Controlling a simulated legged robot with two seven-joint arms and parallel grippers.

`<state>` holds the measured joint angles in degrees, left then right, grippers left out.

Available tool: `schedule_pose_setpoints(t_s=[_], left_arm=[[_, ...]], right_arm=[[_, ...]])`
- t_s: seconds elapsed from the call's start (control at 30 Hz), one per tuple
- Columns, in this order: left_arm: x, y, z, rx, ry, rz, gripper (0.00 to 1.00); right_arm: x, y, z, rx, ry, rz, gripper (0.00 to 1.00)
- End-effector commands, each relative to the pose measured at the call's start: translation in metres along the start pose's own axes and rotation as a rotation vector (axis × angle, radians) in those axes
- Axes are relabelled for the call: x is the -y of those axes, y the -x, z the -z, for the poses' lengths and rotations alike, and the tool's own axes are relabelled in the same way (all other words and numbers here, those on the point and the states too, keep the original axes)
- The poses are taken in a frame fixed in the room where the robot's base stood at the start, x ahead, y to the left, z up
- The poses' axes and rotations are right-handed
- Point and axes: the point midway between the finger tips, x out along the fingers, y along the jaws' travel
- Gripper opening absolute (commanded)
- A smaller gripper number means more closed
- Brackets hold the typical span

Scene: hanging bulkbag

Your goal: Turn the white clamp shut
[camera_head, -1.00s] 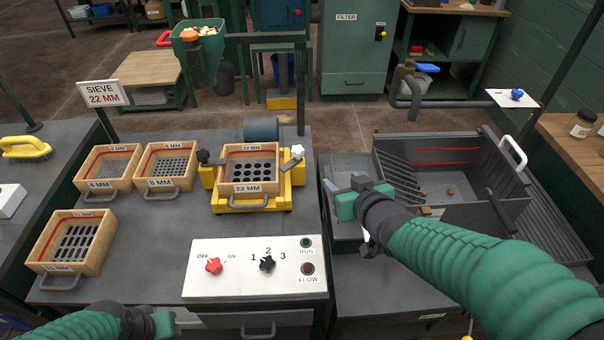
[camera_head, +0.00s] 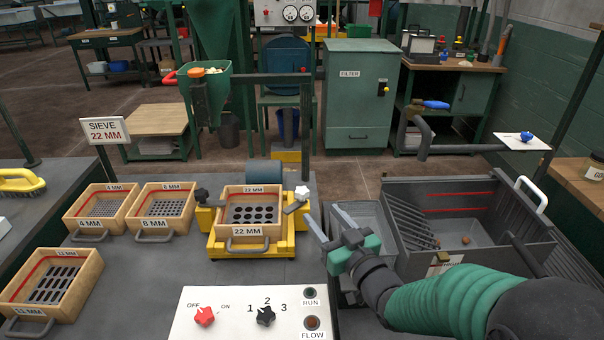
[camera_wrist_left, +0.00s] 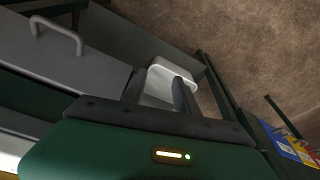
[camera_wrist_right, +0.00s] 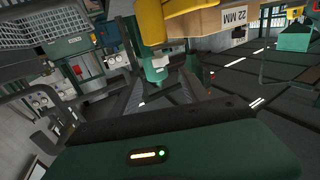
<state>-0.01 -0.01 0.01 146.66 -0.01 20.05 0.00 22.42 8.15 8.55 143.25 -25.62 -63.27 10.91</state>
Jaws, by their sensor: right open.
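The white clamp (camera_head: 300,197) sits at the right side of the yellow sieve frame (camera_head: 282,245), its pale knob up and its grey lever slanting down to the left. The 22 MM wooden sieve (camera_head: 252,211) lies in the frame. My right gripper (camera_head: 327,220) is open and empty, in front of the clamp and to its right, apart from it. In the right wrist view the yellow frame (camera_wrist_right: 195,20) shows ahead, beyond my fingers. My left gripper is outside the head view; its fingers (camera_wrist_left: 160,88) are apart in the left wrist view, with a white block beyond.
A black-knobbed clamp (camera_head: 203,196) sits at the frame's left side. The control panel (camera_head: 250,315) stands at the front. Several other sieves (camera_head: 60,285) lie at the left. A grey hopper bin (camera_head: 460,225) stands at the right, close to my right arm.

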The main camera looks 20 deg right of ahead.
Motion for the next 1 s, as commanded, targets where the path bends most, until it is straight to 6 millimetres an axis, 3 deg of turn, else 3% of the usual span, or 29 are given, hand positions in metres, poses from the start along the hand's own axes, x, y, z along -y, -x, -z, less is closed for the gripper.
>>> schedule_pose_setpoints(t_s=[0.2, 0.43, 0.8, 1.0], left_arm=[[0.0, -0.01, -0.003, 0.001, 0.0, 0.0, 0.36], [0.0, -0.014, -0.004, 0.001, 0.0, 0.0, 0.36], [0.0, -0.015, -0.004, 0.0, 0.0, 0.0, 0.36], [0.0, -0.015, -0.004, 0.0, 0.0, 0.0, 0.36]], right_arm=[[0.001, -0.058, -0.003, -0.002, -0.001, 0.001, 0.53], [0.0, -0.102, -0.002, -0.002, 0.001, 0.001, 0.53], [0.0, -0.112, 0.0, -0.001, 0.001, -0.001, 0.53], [0.0, -0.112, 0.0, -0.001, 0.001, -0.001, 0.27]])
